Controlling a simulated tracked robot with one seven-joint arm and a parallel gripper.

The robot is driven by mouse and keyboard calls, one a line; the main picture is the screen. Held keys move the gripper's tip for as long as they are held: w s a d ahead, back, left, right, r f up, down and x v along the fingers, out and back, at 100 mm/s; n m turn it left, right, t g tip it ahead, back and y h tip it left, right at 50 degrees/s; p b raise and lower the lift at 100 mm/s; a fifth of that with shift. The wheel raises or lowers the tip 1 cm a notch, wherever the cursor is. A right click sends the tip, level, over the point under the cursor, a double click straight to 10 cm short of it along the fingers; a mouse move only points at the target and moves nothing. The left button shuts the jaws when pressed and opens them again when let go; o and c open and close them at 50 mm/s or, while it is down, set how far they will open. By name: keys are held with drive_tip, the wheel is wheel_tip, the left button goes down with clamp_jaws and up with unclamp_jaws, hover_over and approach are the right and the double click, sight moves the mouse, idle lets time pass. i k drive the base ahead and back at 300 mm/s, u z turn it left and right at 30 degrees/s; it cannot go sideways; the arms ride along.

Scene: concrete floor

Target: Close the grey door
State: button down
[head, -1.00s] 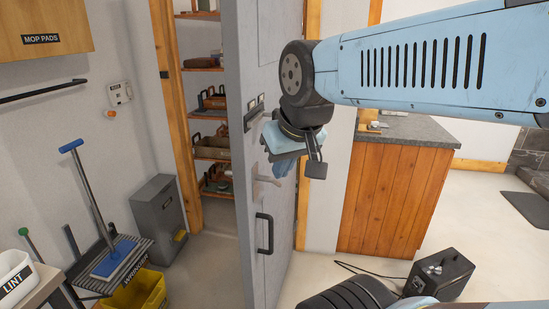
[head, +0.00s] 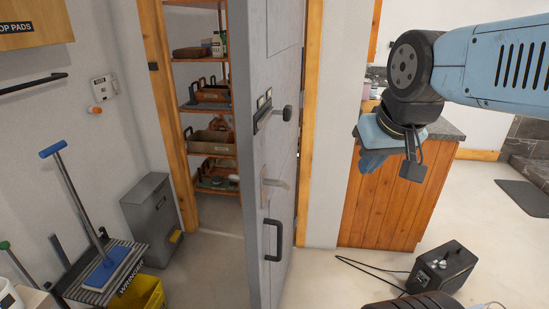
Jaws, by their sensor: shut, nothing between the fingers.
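The grey door (head: 271,130) stands open, seen nearly edge-on in the middle of the head view. My gripper (head: 386,160) is at the right, in front of the wooden counter and apart from the door. It is shut and empty; its fingertips are partly hidden by its own body.
A wooden counter (head: 390,195) stands behind my gripper, and a black box with a cable (head: 441,268) lies on the floor at the right. A grey bin (head: 152,220), a mop wringer with a yellow bucket (head: 140,296) and storage shelves (head: 206,105) are left of the door.

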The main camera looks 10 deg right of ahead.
sight(265, 37)
drive_tip(key=u, duration=0.1)
drive_tip(key=k, duration=1.5)
drive_tip(key=u, duration=0.5)
drive_tip(key=i, duration=1.5)
